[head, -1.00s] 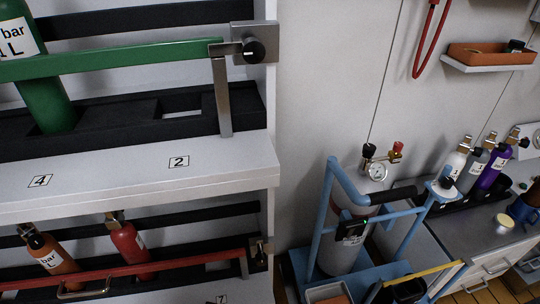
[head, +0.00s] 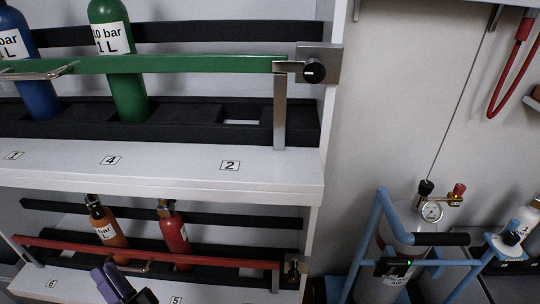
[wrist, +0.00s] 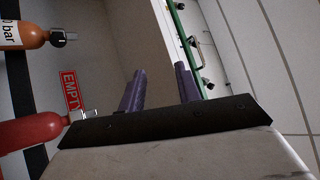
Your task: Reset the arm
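My gripper (head: 108,272) shows at the bottom left of the head view, in front of the lower shelf and below the orange cylinder. In the wrist view my gripper (wrist: 160,82) has its two purple fingers apart with nothing between them. An orange cylinder (head: 107,229) and a red cylinder (head: 174,236) stand on the lower shelf behind a red bar (head: 215,260). The wrist view shows the orange cylinder (wrist: 20,34) and the red cylinder (wrist: 35,132) at its left, beside the fingers and apart from them.
The upper shelf (head: 270,172) holds a blue cylinder (head: 35,85) and a green cylinder (head: 125,85) behind a green bar (head: 200,64). A blue cart (head: 372,225) with a large grey cylinder (head: 400,240) stands at the right. A red EMPTY sign (wrist: 69,90) shows in the wrist view.

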